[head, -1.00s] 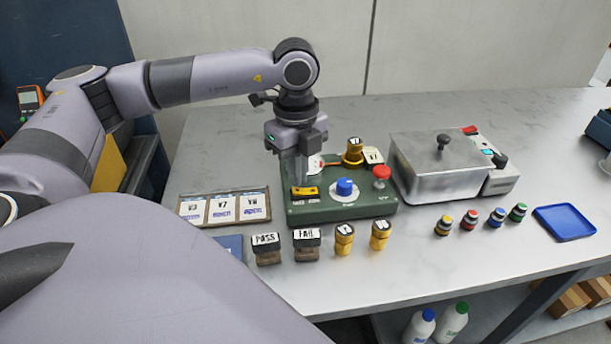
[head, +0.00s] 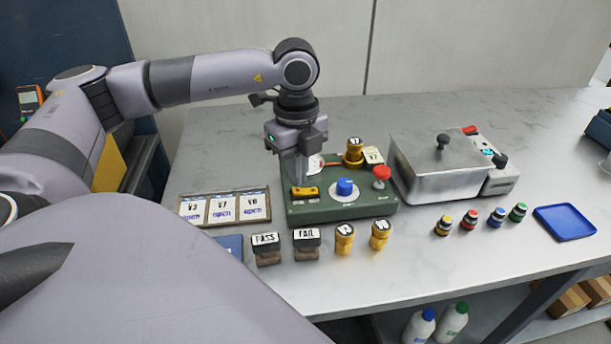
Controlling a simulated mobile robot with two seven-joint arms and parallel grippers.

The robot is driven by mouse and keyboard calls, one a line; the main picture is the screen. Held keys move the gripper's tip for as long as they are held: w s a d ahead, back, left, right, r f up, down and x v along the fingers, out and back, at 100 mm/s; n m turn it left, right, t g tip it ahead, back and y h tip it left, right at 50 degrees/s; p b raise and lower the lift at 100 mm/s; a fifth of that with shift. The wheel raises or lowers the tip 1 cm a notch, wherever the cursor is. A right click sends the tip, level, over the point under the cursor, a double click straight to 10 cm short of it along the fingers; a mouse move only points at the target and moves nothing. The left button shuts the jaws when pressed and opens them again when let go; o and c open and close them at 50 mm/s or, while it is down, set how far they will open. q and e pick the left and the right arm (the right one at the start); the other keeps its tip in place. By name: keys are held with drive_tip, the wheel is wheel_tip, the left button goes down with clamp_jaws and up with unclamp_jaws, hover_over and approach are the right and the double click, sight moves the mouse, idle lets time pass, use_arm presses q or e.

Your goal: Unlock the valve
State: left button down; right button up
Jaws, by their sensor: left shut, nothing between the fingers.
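A yellow valve (head: 353,152) tagged 7 stands upright at the back of a green test box (head: 348,208). A yellow lever or slider (head: 304,192) lies on the box's left part. The box also has a blue knob (head: 345,187) and a red mushroom button (head: 381,172). My left gripper (head: 301,182) points down over the box's left part, its shut fingers just above or at the yellow lever; I cannot tell whether they touch it. It partly hides a white gauge with red (head: 315,164). My right gripper is not in view.
Two more yellow valves (head: 344,238) (head: 380,235) and PASS (head: 265,248) and FAIL (head: 307,240) stamps stand in front. Card tray (head: 268,212) is left; metal tank (head: 433,178), several small capped bottles (head: 470,220) and blue tray (head: 565,222) are right.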

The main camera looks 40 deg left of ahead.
sight(298, 190)
use_arm(q)
drive_tip(key=shift+f+b, duration=0.8)
drive_tip(key=shift+f, duration=0.2)
idle(0.7)
drive_tip(key=shift+r, duration=0.15)
drive_tip(key=shift+r+p, duration=2.6)
drive_tip(key=shift+r, duration=0.85)
drive_tip(key=shift+f, duration=0.1)
